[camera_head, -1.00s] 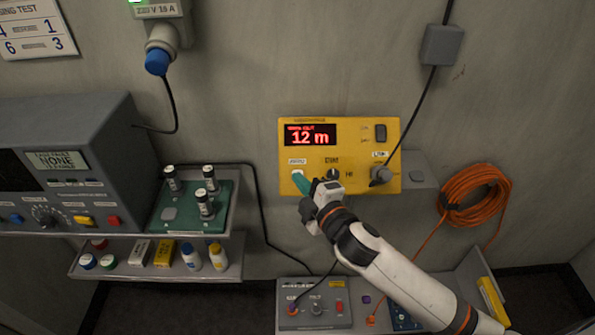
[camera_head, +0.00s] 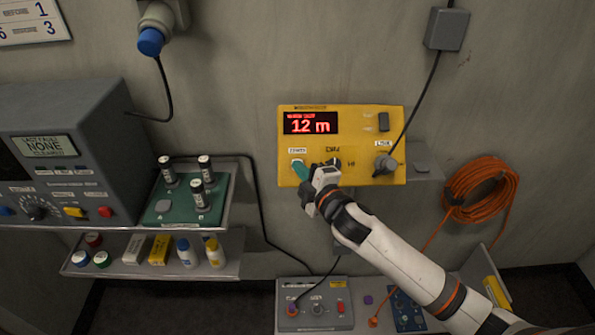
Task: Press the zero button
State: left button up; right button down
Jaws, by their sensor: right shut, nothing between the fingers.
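The yellow instrument box (camera_head: 350,122) is on the wall, with a red display (camera_head: 310,123) reading 12 m. A small white label (camera_head: 297,150) sits below the display, too small to read surely. A pale round button (camera_head: 297,162) shows just under that label. The gripper hides part of the panel's lower middle. My left gripper is not in view.
A grey plug (camera_head: 385,163) with a cable is at the box's lower right. An orange hose coil (camera_head: 480,190) hangs to the right. A green tray with cylinders (camera_head: 180,212) and a grey tester (camera_head: 60,150) stand left. A grey control box (camera_head: 315,305) lies below.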

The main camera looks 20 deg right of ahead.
jog(key=shift+w+d+f, duration=0.1)
jog(key=shift+w+f, duration=0.25)
jog(key=shift+w, duration=0.05)
dwell(1.9)
jog(key=shift+w+d+f, duration=0.1)
jog(key=shift+w+f, duration=0.2)
jog(key=shift+w, duration=0.05)
jog(key=shift+w+d+f+b, duration=0.1)
jog(key=shift+w+f+b, duration=0.2)
jog(key=shift+b, duration=0.15)
dwell(0.7)
jog(key=shift+r, duration=0.1)
jog(key=shift+s+a+r+p, duration=0.2)
jog(key=shift+s+r+p, duration=0.3)
jog(key=shift+s+p, duration=0.2)
